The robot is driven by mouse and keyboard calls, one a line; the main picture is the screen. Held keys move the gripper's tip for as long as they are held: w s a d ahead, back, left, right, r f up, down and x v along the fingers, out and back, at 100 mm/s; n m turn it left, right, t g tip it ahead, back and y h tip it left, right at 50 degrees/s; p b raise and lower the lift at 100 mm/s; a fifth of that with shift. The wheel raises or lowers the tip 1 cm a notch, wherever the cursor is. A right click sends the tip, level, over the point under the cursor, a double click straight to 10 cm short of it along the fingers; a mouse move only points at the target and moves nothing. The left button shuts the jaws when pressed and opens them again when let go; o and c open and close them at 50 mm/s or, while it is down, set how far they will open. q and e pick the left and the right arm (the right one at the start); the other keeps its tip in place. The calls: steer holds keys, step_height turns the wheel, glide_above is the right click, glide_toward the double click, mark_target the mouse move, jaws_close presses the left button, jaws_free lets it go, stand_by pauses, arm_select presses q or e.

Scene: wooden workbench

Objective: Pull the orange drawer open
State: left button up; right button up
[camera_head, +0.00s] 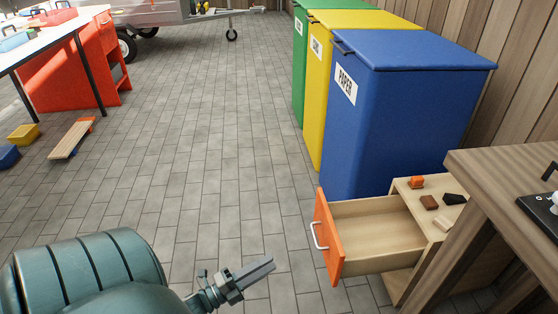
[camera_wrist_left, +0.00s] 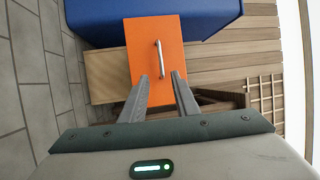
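The orange drawer (camera_head: 329,240) stands pulled out of the small wooden cabinet (camera_head: 409,203), and its wooden inside looks empty. Its pale metal handle (camera_head: 318,236) faces left. My left gripper (camera_head: 262,268) is in front of the drawer, to the left of and below the handle in the head view, apart from it. In the left wrist view the orange front (camera_wrist_left: 143,40) is ahead, with the handle (camera_wrist_left: 159,59) beyond the open fingertips of my left gripper (camera_wrist_left: 160,76). Nothing is between the fingers. My right gripper is out of view.
A blue paper bin (camera_head: 400,110) stands behind the drawer, with yellow and green bins beyond. Small blocks (camera_head: 429,202) lie on the cabinet top. The workbench (camera_head: 510,165) is at the right. Paved floor (camera_head: 210,150) left of the drawer is clear.

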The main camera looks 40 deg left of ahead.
arm_select(q)
steer(key=shift+v, duration=1)
